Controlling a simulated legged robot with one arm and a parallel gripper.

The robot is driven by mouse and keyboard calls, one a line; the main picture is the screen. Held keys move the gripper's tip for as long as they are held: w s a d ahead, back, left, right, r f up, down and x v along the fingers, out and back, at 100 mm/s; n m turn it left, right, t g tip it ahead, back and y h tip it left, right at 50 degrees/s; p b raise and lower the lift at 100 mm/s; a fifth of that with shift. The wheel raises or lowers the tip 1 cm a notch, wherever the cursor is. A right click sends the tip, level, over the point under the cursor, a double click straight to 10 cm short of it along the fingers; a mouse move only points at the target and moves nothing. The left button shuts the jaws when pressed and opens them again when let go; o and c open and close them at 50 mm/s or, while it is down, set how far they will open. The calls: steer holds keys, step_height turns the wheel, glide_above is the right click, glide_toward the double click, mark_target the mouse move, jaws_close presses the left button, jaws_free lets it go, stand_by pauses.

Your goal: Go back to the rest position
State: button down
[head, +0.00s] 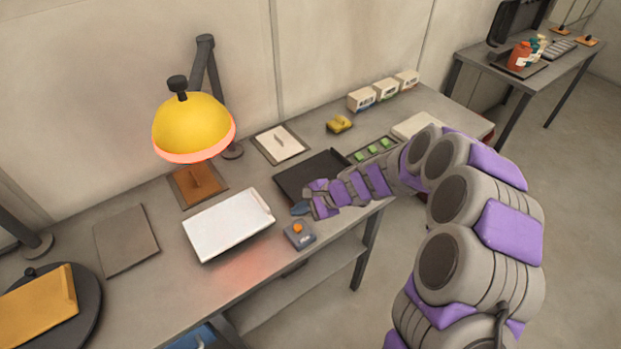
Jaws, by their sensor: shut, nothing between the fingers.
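My arm, grey with purple pads, rises from the lower right and reaches left across the front of the grey workbench (165,272). My gripper (300,209) is shut and empty. It shows small, just above the bench's front edge, between the white tray (228,224) and the black tray (312,172). A small grey box with an orange button (299,235) is just below it in the picture. I cannot tell how high the gripper is above the bench. My forearm hides part of the bench's right side.
A yellow lamp (192,125) hangs over the bench's back left. A yellow block (339,123), green pieces (372,150) and white boxes (386,90) stand to the right. A dark round plate (85,315) is at the lower left. Another table (545,80) stands far right; the floor (575,200) between is clear.

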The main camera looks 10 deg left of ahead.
steer(key=s+d+r+n+g+h, duration=0.1)
steer(key=s+d+r+n, duration=0.25)
steer(key=s+r, duration=0.25)
steer(key=s+d+r+n+h, duration=0.1)
steer(key=s+d+r+n, duration=0.1)
steer(key=s+d+r, duration=0.3)
steer(key=s+d+r+n+h, duration=0.1)
steer(key=s+d+r+h, duration=0.1)
steer(key=s+d, duration=0.8)
steer(key=s+d+r+n+h, duration=0.2)
steer(key=s+d+h, duration=0.3)
steer(key=s+d, duration=0.6)
steer(key=shift+s+d+r+g, duration=0.2)
steer(key=shift+s+r+g, duration=0.1)
steer(key=shift+s+r, duration=0.3)
steer(key=shift+a+n, duration=0.1)
steer(key=shift+n, duration=0.15)
